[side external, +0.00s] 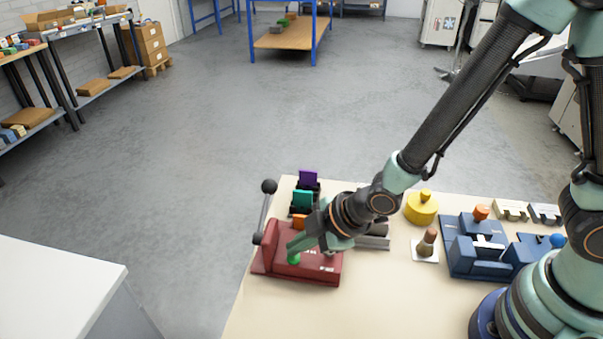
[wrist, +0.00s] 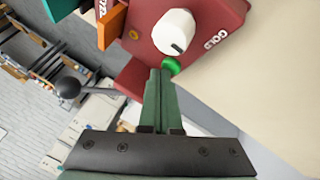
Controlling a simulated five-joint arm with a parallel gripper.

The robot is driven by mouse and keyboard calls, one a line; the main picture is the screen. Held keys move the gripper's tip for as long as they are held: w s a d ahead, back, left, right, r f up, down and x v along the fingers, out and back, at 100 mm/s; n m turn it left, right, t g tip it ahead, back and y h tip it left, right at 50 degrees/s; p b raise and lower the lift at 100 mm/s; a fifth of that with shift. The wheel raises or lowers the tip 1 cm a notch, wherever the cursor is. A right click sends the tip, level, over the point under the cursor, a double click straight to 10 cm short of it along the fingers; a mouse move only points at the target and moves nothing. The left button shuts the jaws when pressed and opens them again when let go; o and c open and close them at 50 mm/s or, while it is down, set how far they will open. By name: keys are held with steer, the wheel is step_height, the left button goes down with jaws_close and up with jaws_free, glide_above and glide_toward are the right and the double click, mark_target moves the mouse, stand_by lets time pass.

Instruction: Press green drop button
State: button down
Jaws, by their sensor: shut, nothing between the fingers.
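The green drop button (side external: 294,259) sits on top of the dark red box (side external: 315,271) near the table's left end. In the wrist view the button (wrist: 171,64) shows as a bright green disc beside a white knob (wrist: 174,31). My gripper (side external: 293,244) points down at the button with its fingers together and empty. In the wrist view the fingertips (wrist: 160,71) reach the button's edge and partly hide it. I cannot tell whether they touch it.
A lever with a black ball (side external: 269,186) rises at the box's left. Purple (side external: 308,178) and teal (side external: 302,198) blocks stand behind. A yellow knob (side external: 421,208), a brown-handled stamp (side external: 427,243) and a blue fixture (side external: 480,255) are to the right. The front tabletop is clear.

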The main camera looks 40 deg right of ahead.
mark_target(299, 256)
steer(key=shift+r, duration=0.1)
stand_by(0.3)
steer(key=shift+r, duration=0.75)
steer(key=shift+r, duration=2.55)
